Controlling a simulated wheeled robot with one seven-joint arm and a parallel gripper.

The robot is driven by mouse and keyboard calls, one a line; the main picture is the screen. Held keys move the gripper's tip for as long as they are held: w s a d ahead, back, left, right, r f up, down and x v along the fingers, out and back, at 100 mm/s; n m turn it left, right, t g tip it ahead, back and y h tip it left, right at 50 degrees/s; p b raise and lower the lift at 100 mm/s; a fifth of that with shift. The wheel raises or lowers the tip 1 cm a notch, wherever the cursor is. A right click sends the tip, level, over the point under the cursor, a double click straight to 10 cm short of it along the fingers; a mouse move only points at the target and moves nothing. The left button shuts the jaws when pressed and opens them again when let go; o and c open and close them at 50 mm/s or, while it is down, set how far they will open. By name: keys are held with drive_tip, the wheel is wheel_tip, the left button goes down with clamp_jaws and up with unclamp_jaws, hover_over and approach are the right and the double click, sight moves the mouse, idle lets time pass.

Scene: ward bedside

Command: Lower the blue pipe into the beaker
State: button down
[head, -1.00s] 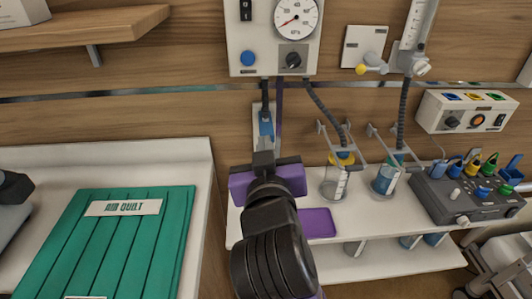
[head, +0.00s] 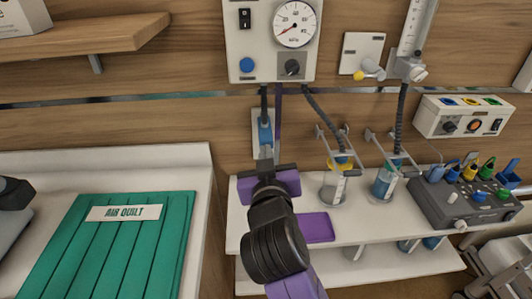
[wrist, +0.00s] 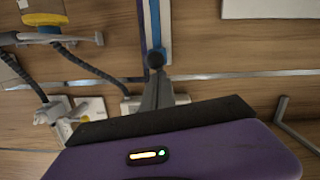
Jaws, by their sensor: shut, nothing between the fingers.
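A blue pipe piece (head: 265,134) hangs upright against a pale wall plate, below a dark hose from the gauge box. It also shows as a blue strip in the wrist view (wrist: 154,22). My gripper (head: 265,154) is shut and empty, its fingers just below the blue piece in the head view; I cannot tell whether they touch it. In the wrist view, a dark rounded end (wrist: 155,60) overlaps the gripper's fingertips. A clear beaker (head: 333,191) with a yellow collar stands on the white shelf to the right. Another beaker (head: 383,185) holds blue-teal content.
The gauge box (head: 273,68) is on the wall above. Clamps and dark hoses stand over the beakers. A purple tray (head: 317,228) lies right of my gripper. A grey console (head: 460,203) with coloured plugs is farther right. A green air quilt (head: 110,250) lies at left.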

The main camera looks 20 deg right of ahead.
wheel_tip(320, 180, down, 12)
drive_tip(key=b, duration=0.9)
